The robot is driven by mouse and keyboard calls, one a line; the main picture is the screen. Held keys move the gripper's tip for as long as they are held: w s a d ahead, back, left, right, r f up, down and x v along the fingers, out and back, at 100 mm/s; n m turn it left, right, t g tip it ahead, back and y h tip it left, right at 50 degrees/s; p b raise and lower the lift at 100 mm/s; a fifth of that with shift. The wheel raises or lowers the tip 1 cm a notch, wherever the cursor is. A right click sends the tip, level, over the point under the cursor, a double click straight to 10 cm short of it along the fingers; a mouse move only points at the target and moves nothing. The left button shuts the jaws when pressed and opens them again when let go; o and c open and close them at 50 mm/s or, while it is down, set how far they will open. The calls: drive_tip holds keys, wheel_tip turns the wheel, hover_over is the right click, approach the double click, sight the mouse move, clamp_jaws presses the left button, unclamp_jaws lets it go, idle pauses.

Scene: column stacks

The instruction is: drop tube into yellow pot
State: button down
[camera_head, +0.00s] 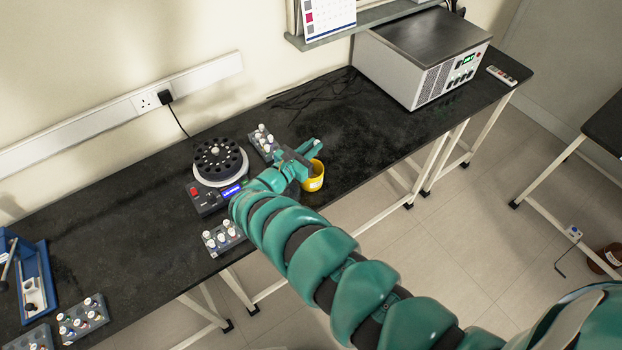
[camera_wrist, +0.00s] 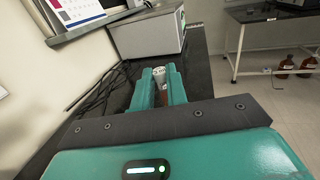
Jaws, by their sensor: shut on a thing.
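The yellow pot (camera_head: 314,180) stands on the black bench near its front edge. My gripper (camera_head: 304,153) is over the pot in the head view and hides part of it. In the wrist view my gripper (camera_wrist: 160,88) is shut on a tube (camera_wrist: 158,72) with a pale cap, held between the two green fingers. I cannot make out the tube in the head view, and the pot does not show in the wrist view. How high the tube is above the pot is hard to tell.
A round dark rotor device (camera_head: 219,162) stands left of the pot. Racks of capped tubes stand behind the pot (camera_head: 263,143), by the front edge (camera_head: 222,238) and at lower left (camera_head: 82,320). A grey box instrument (camera_head: 422,60) is at the right. The bench between is mostly clear.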

wheel_tip(320, 180, down, 5)
drive_tip(key=b, duration=0.3)
drive_tip(key=shift+r, duration=0.2)
drive_tip(key=c, duration=1.3)
unclamp_jaws()
drive_tip(key=b+v, duration=0.6)
drive_tip(key=v, duration=1.1)
drive_tip(key=shift+s+a, duration=0.1)
drive_tip(key=shift+s, duration=0.1)
